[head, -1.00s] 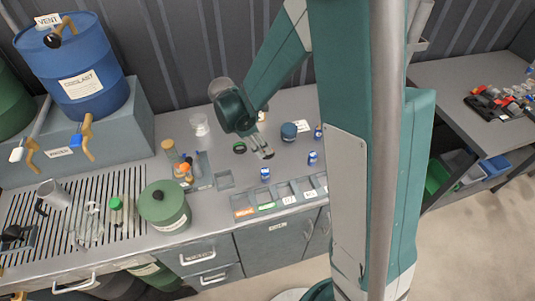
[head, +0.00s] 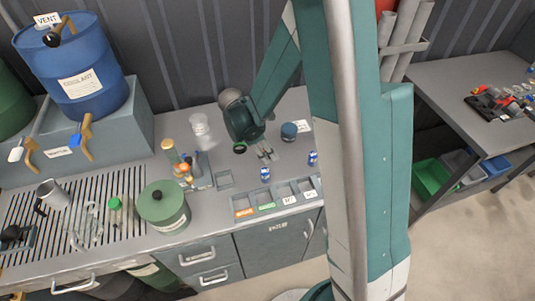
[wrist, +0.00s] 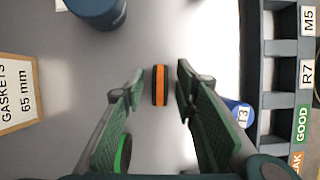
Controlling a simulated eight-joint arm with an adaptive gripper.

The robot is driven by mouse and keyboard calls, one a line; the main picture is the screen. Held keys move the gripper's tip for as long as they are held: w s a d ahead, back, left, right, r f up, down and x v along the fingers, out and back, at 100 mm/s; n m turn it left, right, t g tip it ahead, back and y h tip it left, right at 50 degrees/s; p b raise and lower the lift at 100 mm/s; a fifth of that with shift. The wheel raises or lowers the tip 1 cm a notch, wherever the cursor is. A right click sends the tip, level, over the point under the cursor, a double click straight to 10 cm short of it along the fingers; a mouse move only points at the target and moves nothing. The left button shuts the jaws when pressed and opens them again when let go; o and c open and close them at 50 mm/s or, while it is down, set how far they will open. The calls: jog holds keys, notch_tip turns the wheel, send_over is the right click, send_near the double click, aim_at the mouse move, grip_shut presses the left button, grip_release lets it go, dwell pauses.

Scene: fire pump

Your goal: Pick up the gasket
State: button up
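In the wrist view a narrow orange and black piece (wrist: 160,85) lies on the grey bench between my fingertips; it looks like a gasket seen edge-on, but I cannot be sure. A dark ring with a green edge (head: 239,149) lies left of my gripper in the head view. Its green edge also shows beside the left finger in the wrist view (wrist: 123,154). My gripper (wrist: 161,77) is open, with a gap on both sides of the orange and black piece. In the head view my gripper (head: 267,156) points down at the bench.
A card reading "GASKETS 65 mm" (wrist: 15,95) and a blue round container (head: 289,131) are near. Small blue cylinders (head: 265,174) stand close to my gripper. Labelled bins (head: 264,198) line the front edge. A clear jar (head: 199,125) stands behind left.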

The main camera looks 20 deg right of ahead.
jog(key=shift+c, duration=0.2)
jog(key=c, duration=0.8)
jog(key=shift+r, duration=0.15)
jog(key=shift+r+p, duration=0.45)
jog(key=shift+r, duration=4.45)
